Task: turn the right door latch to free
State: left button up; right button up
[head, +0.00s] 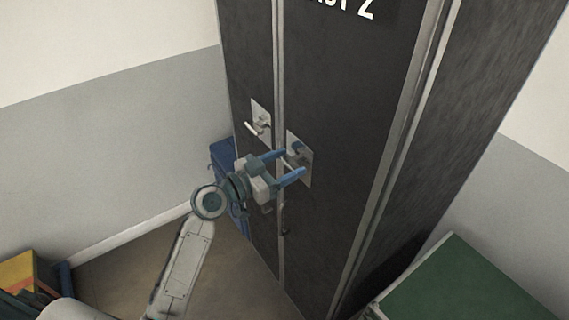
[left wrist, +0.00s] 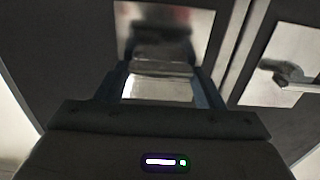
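The right door latch (head: 306,156) is a pale metal plate on the right door of a dark wardrobe. My left gripper (head: 293,164) is at this plate with its two blue fingers spread apart. The fingertips look close to the plate; I cannot tell whether they touch it. In the left wrist view the plate (left wrist: 190,22) shows straight ahead, with a grey part of the latch, blurred, between the fingers. The lever's exact angle is hidden by the gripper. My right gripper is not in view.
The left door latch (head: 260,116) has its own plate and lever, close beside; it also shows in the left wrist view (left wrist: 283,62). A green-topped box (head: 465,285) stands at lower right. A blue object (head: 222,153) stands behind the arm. Coloured items (head: 22,272) are at lower left.

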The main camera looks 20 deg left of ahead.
pick_arm(q)
jog(key=shift+n, duration=0.3)
jog(key=n, duration=0.2)
jog(key=shift+n, duration=0.4)
jog(key=n+p, duration=0.1)
jog(key=n, duration=0.3)
jog(key=shift+w+a+n, duration=0.1)
jog(key=shift+a+n, duration=0.05)
jog(key=shift+n, duration=0.15)
jog(key=n+p, duration=0.2)
jog(key=n, duration=0.4)
jog(key=n+p, duration=0.1)
jog(key=n, duration=0.1)
jog(key=n+p, duration=0.1)
jog(key=shift+f, duration=0.25)
jog(key=shift+n, duration=0.6)
jog(key=o, duration=1)
jog(key=shift+a, duration=0.1)
